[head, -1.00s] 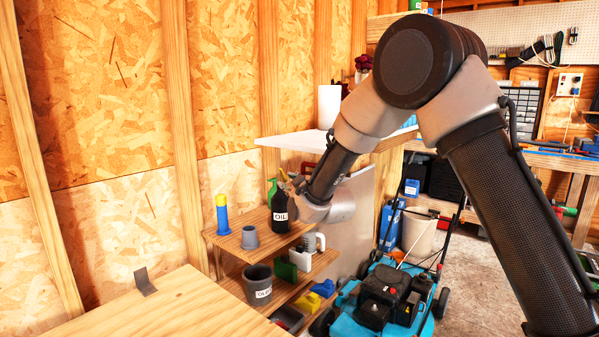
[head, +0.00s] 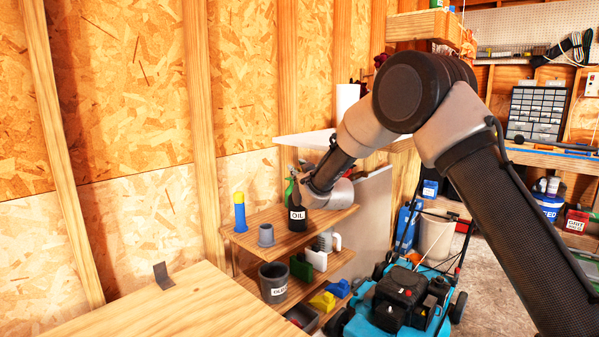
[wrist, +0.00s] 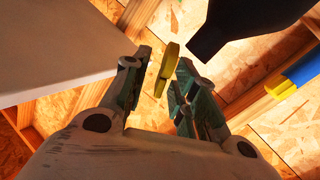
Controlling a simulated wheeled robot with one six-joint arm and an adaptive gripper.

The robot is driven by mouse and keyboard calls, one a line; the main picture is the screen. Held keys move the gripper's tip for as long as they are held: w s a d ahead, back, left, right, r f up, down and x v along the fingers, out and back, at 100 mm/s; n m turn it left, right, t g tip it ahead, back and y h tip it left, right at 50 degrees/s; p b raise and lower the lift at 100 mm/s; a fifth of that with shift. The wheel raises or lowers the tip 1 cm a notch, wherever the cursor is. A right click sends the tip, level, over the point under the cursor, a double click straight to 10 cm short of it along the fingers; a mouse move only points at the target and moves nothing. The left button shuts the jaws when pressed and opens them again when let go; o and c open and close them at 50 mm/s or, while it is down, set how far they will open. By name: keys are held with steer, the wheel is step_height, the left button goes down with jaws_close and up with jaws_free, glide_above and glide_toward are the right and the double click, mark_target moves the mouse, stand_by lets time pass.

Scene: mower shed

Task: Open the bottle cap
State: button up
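The black oil bottle (head: 297,219) with a white OIL label stands upright on the upper wooden shelf in the head view. Its dark neck end (wrist: 215,35) comes in from the top right of the wrist view. My gripper (wrist: 163,62) is at the bottle's top, its two fingers apart. A thin yellow disc, which looks like the cap (wrist: 167,70), shows edge-on between the fingertips, apart from the neck in the picture. A gap shows on its left; whether it touches the right finger I cannot tell. In the head view my arm's end hides the bottle's top.
A blue-and-yellow cylinder (head: 240,212) and a small grey cup (head: 266,235) stand left of the bottle. A green item (head: 288,190) is just behind it. A white shelf board (head: 305,139) is above. The blue mower (head: 400,300) stands on the floor to the right.

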steer(key=shift+c, duration=0.4)
jaws_close()
steer(key=shift+w+d+m, duration=0.1)
steer(key=shift+d+m, duration=0.05)
steer(key=shift+m, duration=0.25)
steer(key=m, duration=0.2)
steer(key=d+m, duration=0.1)
steer(key=shift+w+r, duration=0.1)
steer(key=shift+w, duration=0.15)
steer(key=shift+w+d+f+m, duration=0.15)
steer(key=shift+d+m, duration=0.2)
steer(key=shift+m, duration=0.7)
steer(key=shift+w+d+f+m, duration=0.15)
steer(key=shift+d+m, duration=0.2)
steer(key=shift+m, duration=0.7)
